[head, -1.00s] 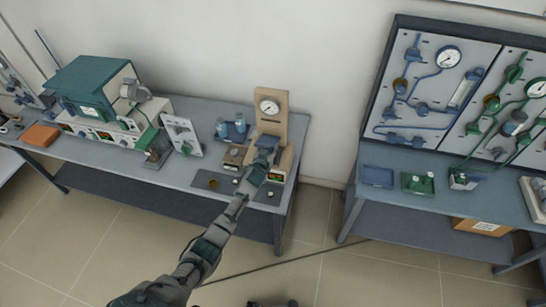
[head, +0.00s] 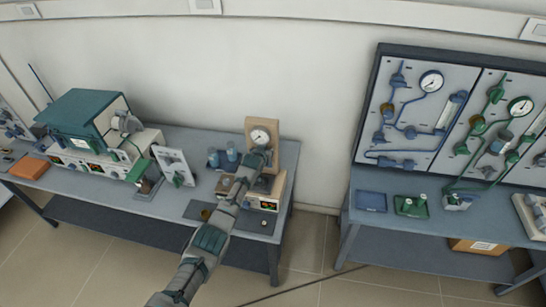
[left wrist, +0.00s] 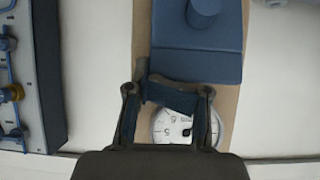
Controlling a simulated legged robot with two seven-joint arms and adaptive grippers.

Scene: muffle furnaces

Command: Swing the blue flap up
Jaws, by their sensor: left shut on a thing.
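The beige stand (head: 250,126) with a round white gauge (head: 260,135) stands at the right end of the left bench. My left gripper (head: 262,156) is just below the gauge and overlaps its lower edge in the head view. In the left wrist view the left gripper (left wrist: 168,98) is shut on a blue bar, which I take as part of the blue flap (left wrist: 172,99). A wide blue block (left wrist: 196,62) with a round knob lies beyond it, and the gauge (left wrist: 172,126) is partly hidden behind the fingers. The flap's exact tilt is unclear. My right gripper is not in view.
A dark mat (head: 198,210) lies at the bench front, and a tray with blue beakers (head: 231,153) stands left of the stand. A teal furnace (head: 82,112) is farther left. A second bench with a pipework panel (head: 415,148) stands right, across a floor gap.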

